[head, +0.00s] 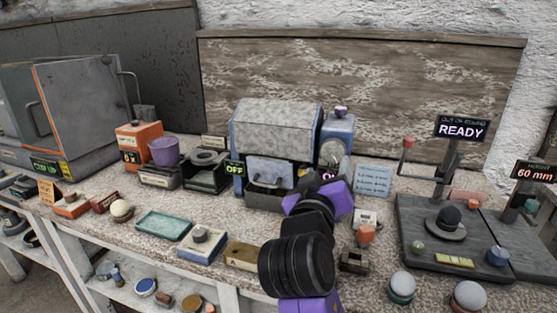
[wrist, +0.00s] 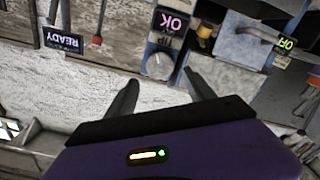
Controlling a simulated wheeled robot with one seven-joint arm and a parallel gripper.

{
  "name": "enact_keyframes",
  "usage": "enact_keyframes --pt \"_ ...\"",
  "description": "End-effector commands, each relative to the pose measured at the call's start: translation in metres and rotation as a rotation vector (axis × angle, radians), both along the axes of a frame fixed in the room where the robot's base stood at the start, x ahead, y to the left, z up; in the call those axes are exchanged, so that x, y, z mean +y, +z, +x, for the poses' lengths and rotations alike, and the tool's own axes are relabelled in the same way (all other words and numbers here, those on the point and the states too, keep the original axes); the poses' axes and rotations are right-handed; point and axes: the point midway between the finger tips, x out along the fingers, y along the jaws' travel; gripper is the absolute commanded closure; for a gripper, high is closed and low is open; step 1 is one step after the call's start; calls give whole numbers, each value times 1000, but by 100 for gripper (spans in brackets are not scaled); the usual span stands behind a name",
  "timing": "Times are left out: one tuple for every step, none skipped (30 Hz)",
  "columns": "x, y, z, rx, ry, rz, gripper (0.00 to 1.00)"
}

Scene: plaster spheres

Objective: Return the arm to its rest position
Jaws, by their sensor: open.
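My arm, black and purple, reaches up from the bottom centre of the head view over the workbench. My gripper (wrist: 162,79) shows in the wrist view with its two dark fingers apart and nothing between them. In the head view its purple body (head: 338,196) is in front of the grey-and-blue machine (head: 275,127); the fingers cannot be made out there. The wrist picture is upside down. Beyond the fingers it shows a blue unit with a dial (wrist: 159,65) and a lit OK sign. I cannot tell how far the fingers are from it.
The workbench (head: 150,200) is crowded. An orange unit and a purple cup (head: 164,151) stand left of the machine. A teal tray (head: 164,223) lies in front. At right are a dark platform (head: 420,215) under a READY sign (head: 461,129) and two white spheres (head: 470,294) near the front edge.

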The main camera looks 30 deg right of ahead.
Motion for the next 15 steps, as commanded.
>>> enact_keyframes --pt "0 0 0 0 0 0 38" --pt "0 0 0 0 0 0 38" --pt "0 0 0 0 0 0 38" --pt "0 0 0 0 0 0 38" --pt "0 0 0 -1 0 -1 38" --pt "0 1 1 -3 2 -3 38" --pt "1 3 1 -8 6 -8 38" --pt "2 5 3 -13 13 -14 38" --pt "4 9 5 -26 29 -25 38" --pt "7 12 8 -38 44 -34 38" --pt "10 17 11 -53 66 -43 38" --pt "16 24 16 -78 98 -56 38" --pt "21 30 19 -100 127 -66 38" --pt "27 34 23 -119 158 -76 38" --pt "36 36 26 -140 203 -89 38"
